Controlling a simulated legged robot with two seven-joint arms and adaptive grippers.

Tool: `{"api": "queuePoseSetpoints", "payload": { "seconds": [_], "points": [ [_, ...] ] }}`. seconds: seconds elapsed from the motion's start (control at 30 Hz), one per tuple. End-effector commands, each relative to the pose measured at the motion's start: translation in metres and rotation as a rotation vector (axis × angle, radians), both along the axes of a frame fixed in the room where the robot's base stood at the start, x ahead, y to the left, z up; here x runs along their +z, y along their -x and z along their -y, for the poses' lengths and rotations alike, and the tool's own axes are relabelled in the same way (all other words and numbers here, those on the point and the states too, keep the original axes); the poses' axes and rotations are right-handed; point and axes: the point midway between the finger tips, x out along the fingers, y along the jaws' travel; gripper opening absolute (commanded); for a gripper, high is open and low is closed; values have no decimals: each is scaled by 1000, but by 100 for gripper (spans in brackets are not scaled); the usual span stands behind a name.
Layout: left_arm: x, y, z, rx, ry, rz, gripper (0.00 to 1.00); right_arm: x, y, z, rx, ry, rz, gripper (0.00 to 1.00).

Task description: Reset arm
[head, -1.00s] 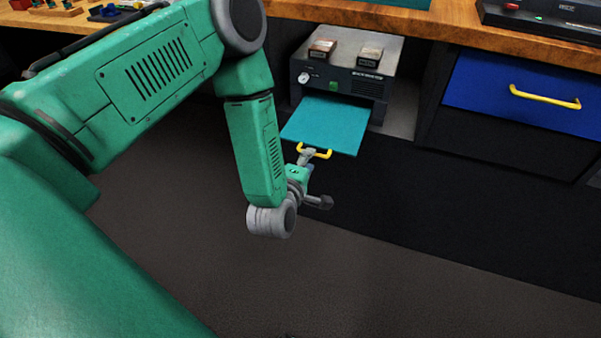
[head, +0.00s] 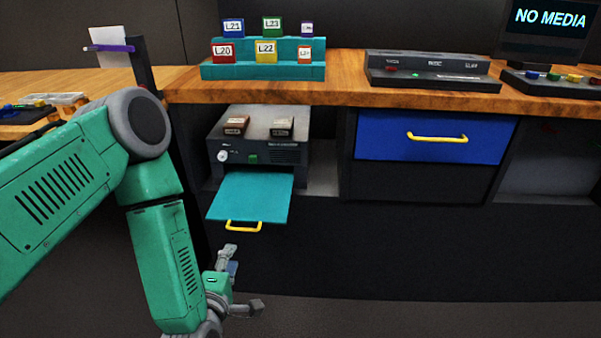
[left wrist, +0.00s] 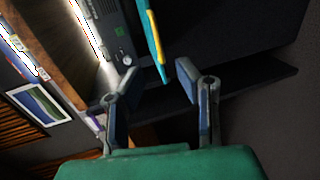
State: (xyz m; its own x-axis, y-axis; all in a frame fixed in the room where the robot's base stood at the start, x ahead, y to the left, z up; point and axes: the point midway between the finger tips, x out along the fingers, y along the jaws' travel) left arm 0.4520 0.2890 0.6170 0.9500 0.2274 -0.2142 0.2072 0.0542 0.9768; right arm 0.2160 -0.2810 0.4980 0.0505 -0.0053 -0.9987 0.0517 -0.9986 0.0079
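My left arm comes in from the left in the head view. Its left gripper (head: 243,279) hangs low in front of the cabinet, below the teal tray (head: 250,195) with the yellow handle (head: 243,226). In the left wrist view, the left gripper (left wrist: 160,72) has its two fingers spread wide, with nothing between them. The teal tray (left wrist: 151,32) shows edge-on beyond the fingers, apart from them. The tray sticks out of the front of a grey device (head: 260,150). My right gripper is not in view.
A wooden counter (head: 340,92) runs above, with labelled blocks on a teal rack (head: 262,72) and a dark console (head: 432,72). A blue drawer (head: 390,135) with a yellow handle is shut at the right. A screen (head: 550,18) reads "NO MEDIA". The floor in front is clear.

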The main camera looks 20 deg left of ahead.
Motion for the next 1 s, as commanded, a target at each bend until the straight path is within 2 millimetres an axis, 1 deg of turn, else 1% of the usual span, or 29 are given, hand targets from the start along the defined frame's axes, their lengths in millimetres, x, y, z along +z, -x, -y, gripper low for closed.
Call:
{"api": "queuePoseSetpoints", "payload": {
  "seconds": [0.07,0.17,0.27,0.37,0.4,0.43,0.47,0.5,0.6,0.7,0.8,0.83,1.0],
  "points": [
    [0,1,1,-7,-7,-11,29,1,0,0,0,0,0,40],
    [-5,7,9,-70,-72,-98,29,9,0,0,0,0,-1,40],
    [-17,27,23,-230,-230,-295,29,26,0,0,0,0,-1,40],
    [-31,65,36,-484,-453,-544,29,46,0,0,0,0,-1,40],
    [-36,85,38,-598,-544,-641,29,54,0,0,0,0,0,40],
    [-38,100,38,-687,-610,-709,29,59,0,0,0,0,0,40],
    [-40,115,37,-776,-672,-773,29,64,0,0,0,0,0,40],
    [-40,136,35,-894,-748,-850,29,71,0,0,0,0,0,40],
    [-37,181,25,-1158,-894,-1002,29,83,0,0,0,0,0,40],
    [-30,214,15,-1356,-978,-1093,29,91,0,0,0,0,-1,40],
    [-26,232,9,-1467,-1016,-1138,29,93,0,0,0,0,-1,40],
    [-26,235,8,-1485,-1021,-1145,29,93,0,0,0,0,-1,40],
    [-27,238,7,-1504,-1026,-1151,29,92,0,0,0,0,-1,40]
  ]
}}
